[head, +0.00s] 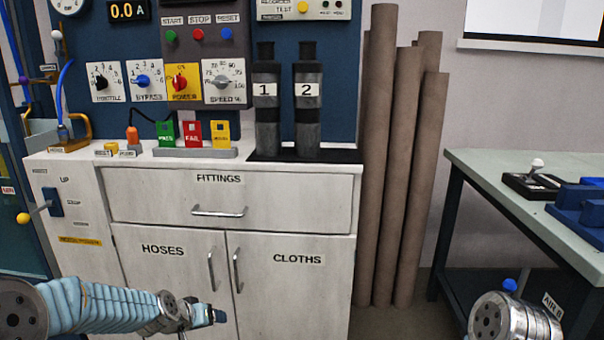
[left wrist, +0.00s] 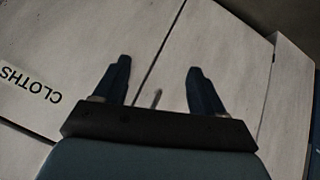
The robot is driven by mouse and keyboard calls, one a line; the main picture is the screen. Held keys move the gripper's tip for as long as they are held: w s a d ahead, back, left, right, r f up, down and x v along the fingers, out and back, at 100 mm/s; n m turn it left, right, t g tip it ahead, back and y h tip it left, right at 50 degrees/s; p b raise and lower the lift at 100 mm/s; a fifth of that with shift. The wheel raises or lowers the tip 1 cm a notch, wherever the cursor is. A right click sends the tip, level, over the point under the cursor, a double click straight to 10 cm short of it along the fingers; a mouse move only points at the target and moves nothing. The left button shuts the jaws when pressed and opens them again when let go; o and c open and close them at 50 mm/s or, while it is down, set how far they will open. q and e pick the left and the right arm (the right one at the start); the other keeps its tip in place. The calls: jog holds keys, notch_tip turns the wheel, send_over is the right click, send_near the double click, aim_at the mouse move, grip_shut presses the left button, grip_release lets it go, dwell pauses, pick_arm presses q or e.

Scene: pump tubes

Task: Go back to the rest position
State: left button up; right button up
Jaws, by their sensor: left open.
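My left gripper (head: 218,317) comes in from the lower left of the head view, in front of the cabinet doors and below the drawer. In the left wrist view its two dark fingers (left wrist: 158,85) stand wide apart with nothing between them. Behind them are the white cabinet doors with the CLOTHS label (left wrist: 28,85). A part of my right arm (head: 512,318) shows at the lower right of the head view. Its gripper is out of the picture.
The white cabinet (head: 285,188) carries pump tubes 1 (head: 266,110) and 2 (head: 307,110) upright on a black base. Brown rolls (head: 385,180) lean against the wall. A side table (head: 500,185) with blue parts (head: 580,205) stands at the right. A control panel (head: 140,35) is behind the cabinet.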

pick_arm(q)
jog(key=s+d+f+g+p, duration=0.25)
jog(key=s+d+f, duration=0.35)
jog(key=s+f, duration=0.45)
jog(key=s+d+f+g, duration=0.2)
jog(key=s+d+f, duration=0.1)
jog(key=s, duration=0.7)
jog(key=s+d+f+g+h+p, duration=0.1)
jog(key=s+d+f+g, duration=0.1)
jog(key=s+f, duration=0.3)
jog(key=s+d, duration=0.1)
jog(key=s, duration=0.3)
jog(key=shift+s+d+f+h, duration=0.3)
jog(key=shift+s+d, duration=0.05)
jog(key=shift+s, duration=0.05)
jog(key=shift+w+g, duration=0.1)
jog(key=shift+g, duration=0.15)
jog(key=shift+c, duration=0.4)
